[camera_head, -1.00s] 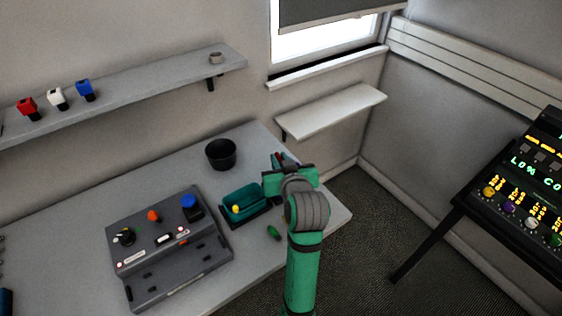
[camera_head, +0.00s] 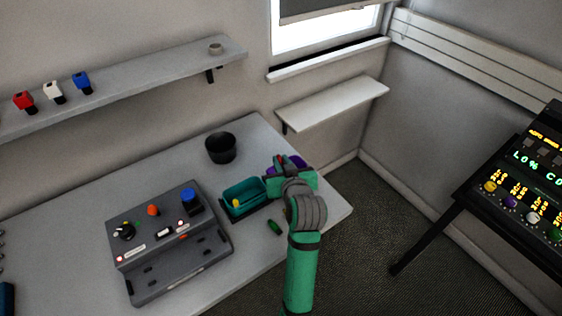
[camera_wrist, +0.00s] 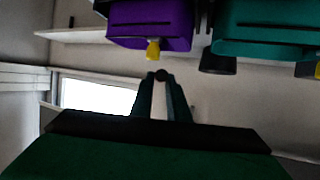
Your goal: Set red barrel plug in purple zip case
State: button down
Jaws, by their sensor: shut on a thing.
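The purple zip case (camera_head: 297,162) shows only in part behind my gripper (camera_head: 284,166) at the right end of the table. In the wrist view the purple zip case (camera_wrist: 150,30) fills the top middle, with a yellow piece at its edge. My gripper (camera_wrist: 161,78) is below it in that picture, apart from it, with its fingers closed on a small dark rounded end. A bit of red, the red barrel plug (camera_head: 283,159), shows at the fingertips in the head view. Most of the plug is hidden.
A teal case (camera_head: 243,197) with a yellow piece stands left of my gripper; it also shows in the wrist view (camera_wrist: 265,35). A black cup (camera_head: 221,148) is behind it. A green piece (camera_head: 275,227) lies in front. A grey control box (camera_head: 170,240) takes the left.

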jog(key=shift+f, duration=0.1)
jog(key=shift+w+f, duration=0.1)
jog(key=shift+f, duration=0.2)
jog(key=c, duration=1.7)
grip_release()
jog(key=shift+r, duration=0.1)
jog(key=shift+r, duration=0.25)
jog(key=v, duration=1.2)
jog(key=shift+r, duration=0.35)
jog(key=shift+a, duration=0.1)
